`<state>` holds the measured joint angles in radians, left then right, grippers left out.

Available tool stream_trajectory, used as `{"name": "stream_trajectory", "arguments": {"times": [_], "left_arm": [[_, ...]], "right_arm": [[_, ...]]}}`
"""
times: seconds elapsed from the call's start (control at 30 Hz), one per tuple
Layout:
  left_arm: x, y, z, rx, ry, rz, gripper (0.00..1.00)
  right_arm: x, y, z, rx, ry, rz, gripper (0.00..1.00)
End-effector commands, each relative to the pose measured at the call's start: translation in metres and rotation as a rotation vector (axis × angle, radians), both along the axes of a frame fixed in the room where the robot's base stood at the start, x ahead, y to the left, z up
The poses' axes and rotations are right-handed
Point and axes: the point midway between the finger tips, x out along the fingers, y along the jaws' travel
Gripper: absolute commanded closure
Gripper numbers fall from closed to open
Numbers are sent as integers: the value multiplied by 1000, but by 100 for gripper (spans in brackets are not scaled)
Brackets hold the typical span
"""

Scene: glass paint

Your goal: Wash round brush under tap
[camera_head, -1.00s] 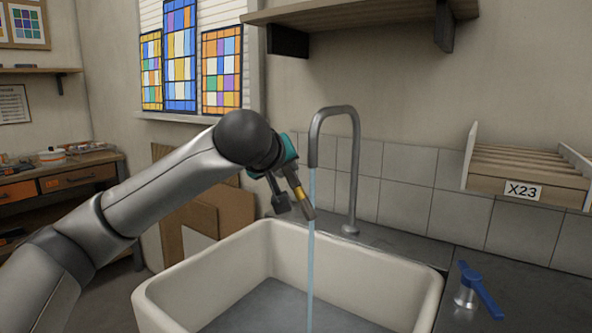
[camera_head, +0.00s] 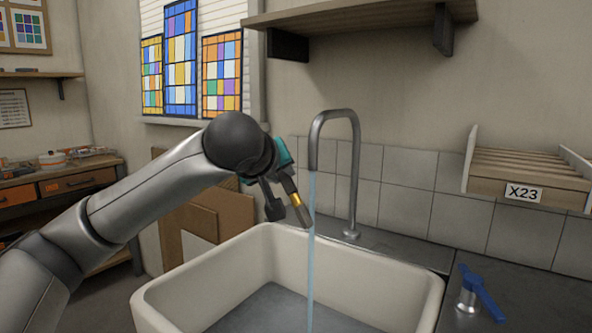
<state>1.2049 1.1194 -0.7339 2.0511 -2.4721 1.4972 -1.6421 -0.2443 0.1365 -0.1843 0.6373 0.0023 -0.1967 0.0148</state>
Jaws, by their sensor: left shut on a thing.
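My left gripper (camera_head: 279,193) is above the back left part of the sink, just left of the water stream. It is shut on the round brush (camera_head: 301,213), which has a gold ferrule and a grey-brown bristle end. The brush is tilted, with its bristles pointing down and right, at the left edge of the stream. Its upper part is hidden by the gripper. The grey tap (camera_head: 354,180) has a curved spout, and blue water (camera_head: 311,255) falls from it into the sink (camera_head: 390,285). My right gripper is not in view.
A blue tap handle (camera_head: 481,293) stands on the dark counter (camera_head: 535,290) right of the sink. A wooden rack labelled X23 (camera_head: 523,192) is on the right, and a shelf (camera_head: 360,12) hangs above. Cardboard sheets (camera_head: 225,207) lean behind the sink's left.

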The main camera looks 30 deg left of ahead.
Motion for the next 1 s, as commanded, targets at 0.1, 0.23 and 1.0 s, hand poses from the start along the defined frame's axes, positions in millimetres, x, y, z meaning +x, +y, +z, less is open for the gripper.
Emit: {"name": "stream_trajectory", "arguments": {"times": [0.1,0.23,1.0], "left_arm": [[0,0,0,0,-1,0,100],[0,0,0,0,-1,0,100],[-31,-4,27,2,-3,-1,100]], "right_arm": [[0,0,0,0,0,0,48],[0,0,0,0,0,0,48],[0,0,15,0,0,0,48]]}}
